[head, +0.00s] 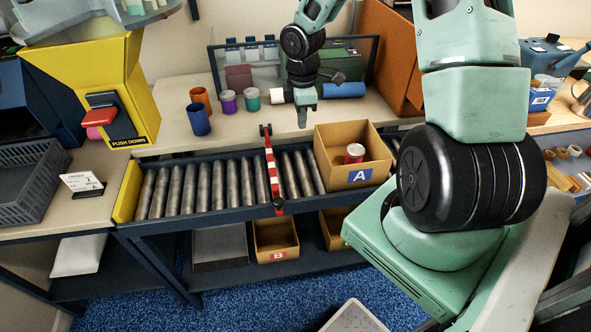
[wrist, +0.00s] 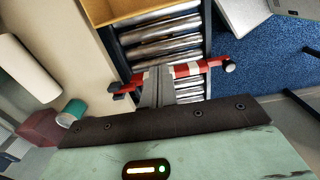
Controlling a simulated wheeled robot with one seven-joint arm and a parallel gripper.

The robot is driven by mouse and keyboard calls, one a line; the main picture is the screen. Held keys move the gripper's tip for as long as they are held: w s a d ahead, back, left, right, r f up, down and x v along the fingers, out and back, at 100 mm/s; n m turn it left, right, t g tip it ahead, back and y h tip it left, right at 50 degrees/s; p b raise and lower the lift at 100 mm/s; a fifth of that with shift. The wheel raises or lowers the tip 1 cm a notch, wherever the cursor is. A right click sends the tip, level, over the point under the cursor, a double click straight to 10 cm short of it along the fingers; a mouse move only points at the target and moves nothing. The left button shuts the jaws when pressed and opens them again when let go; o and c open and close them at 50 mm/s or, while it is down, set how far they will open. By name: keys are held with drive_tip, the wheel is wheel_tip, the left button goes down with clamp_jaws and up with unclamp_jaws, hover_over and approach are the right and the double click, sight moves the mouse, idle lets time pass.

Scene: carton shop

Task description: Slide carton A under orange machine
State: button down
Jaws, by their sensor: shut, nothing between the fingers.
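Carton A (head: 323,160) is an open tan box with a blue A label, on the right part of the roller conveyor (head: 190,190). A red-and-white can (head: 354,153) stands in it. Its edge shows at the top of the wrist view (wrist: 98,14). A yellow machine (head: 140,90) with a red lever and "PUSH DOWN" stands at the conveyor's left end; an orange panel (head: 380,50) stands behind at right. A red-and-white striped bar (head: 271,168) crosses the rollers left of the carton. My gripper (head: 302,122) is shut and empty above the conveyor's back edge; its fingers (wrist: 155,82) overlap the striped bar (wrist: 188,69).
Cups (head: 199,120) and small pots stand on the bench behind. Carton B (head: 276,240) and another carton sit on the shelf below. A grey crate (head: 30,180) is at left. The rollers left of the bar are clear.

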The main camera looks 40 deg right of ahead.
drive_tip(key=s+d+f, duration=0.2)
drive_tip(key=d+f, duration=0.2)
drive_tip(key=f, duration=0.7)
drive_tip(key=shift+s+p, duration=0.15)
drive_tip(key=shift+p, duration=0.3)
drive_tip(key=s+d+p, duration=0.5)
drive_tip(key=s+d, duration=0.2)
drive_tip(key=d, duration=0.5)
drive_tip(key=s+d+p, duration=0.6)
drive_tip(key=s+d, duration=0.1)
drive_tip(key=d, duration=0.4)
drive_tip(key=shift+s+d, duration=0.3)
drive_tip(key=shift+d, duration=0.1)
